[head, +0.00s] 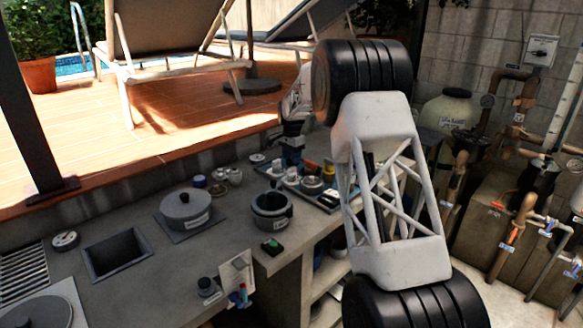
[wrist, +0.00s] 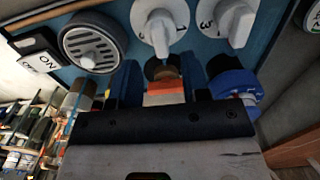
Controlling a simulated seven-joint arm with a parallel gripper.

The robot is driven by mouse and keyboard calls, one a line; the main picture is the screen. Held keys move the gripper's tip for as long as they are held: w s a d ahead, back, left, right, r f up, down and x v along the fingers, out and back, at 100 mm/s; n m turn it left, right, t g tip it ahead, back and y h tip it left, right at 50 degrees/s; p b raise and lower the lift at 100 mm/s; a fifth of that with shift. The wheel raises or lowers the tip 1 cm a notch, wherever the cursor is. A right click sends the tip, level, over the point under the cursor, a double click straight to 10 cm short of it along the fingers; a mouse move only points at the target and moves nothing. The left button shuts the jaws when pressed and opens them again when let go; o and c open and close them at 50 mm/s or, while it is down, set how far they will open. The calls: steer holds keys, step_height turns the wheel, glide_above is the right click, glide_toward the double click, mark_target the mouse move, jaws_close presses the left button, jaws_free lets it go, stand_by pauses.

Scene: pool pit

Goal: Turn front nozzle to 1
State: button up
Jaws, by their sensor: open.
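In the wrist view, a blue panel (wrist: 112,15) carries two white knobs with printed numerals. The middle knob (wrist: 160,28) has a 1 beside it, and the right knob (wrist: 235,20) has a 3. A blue dial (wrist: 234,86) with white marks sits below the right knob. An orange-and-white piece with a brown round end (wrist: 164,84) lies between the fingers of my gripper (wrist: 166,92). The gripper is open, just below the knobs. I cannot tell which part is the front nozzle. In the head view, my gripper (head: 291,158) is low over a cluttered tray (head: 326,205).
In the wrist view, a round grey grille (wrist: 92,42) and an ON switch (wrist: 40,60) are left of the knobs. In the head view, a lidded pot (head: 186,208) and a grey round container (head: 272,209) stand on the counter left of the tray. Pipes are at right.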

mark_target(292, 168)
steer(key=shift+f, duration=2.3)
jaws_close()
